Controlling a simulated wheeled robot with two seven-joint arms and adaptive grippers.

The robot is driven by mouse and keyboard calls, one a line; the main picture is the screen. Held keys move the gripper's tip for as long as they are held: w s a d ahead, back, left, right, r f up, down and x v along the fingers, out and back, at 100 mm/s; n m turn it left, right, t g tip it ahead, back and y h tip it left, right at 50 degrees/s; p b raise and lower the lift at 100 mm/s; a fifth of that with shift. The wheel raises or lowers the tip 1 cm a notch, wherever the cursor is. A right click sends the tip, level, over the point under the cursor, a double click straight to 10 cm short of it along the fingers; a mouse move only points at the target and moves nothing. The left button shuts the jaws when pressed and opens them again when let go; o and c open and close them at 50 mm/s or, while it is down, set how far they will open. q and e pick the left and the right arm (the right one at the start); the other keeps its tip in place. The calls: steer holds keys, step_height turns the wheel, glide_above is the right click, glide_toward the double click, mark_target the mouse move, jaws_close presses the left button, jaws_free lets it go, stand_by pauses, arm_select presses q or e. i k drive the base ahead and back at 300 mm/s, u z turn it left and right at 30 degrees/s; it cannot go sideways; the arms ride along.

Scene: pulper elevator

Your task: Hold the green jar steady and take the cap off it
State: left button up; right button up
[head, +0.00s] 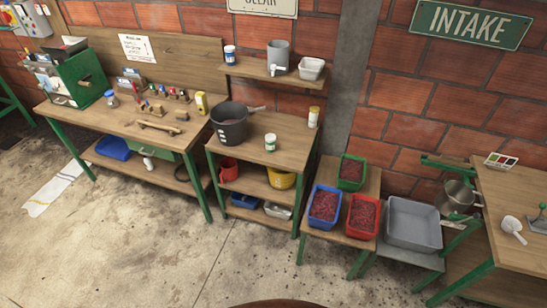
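A small jar with a green top and a pale body (270,142) stands upright on the wooden top of the middle stand, right of the dark bucket. It looks like the green jar. Its cap seems to be on, but it is too small to be sure. Neither of my grippers is in the head view, so nothing is seen touching the jar.
Lower right are crates of red berries (324,205) and a grey tub (412,224). The concrete floor (150,235) in front is clear.

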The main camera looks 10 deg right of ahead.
mark_target(271, 147)
steer(key=z, duration=0.25)
steer(key=i, duration=0.85)
steer(key=z, duration=0.2)
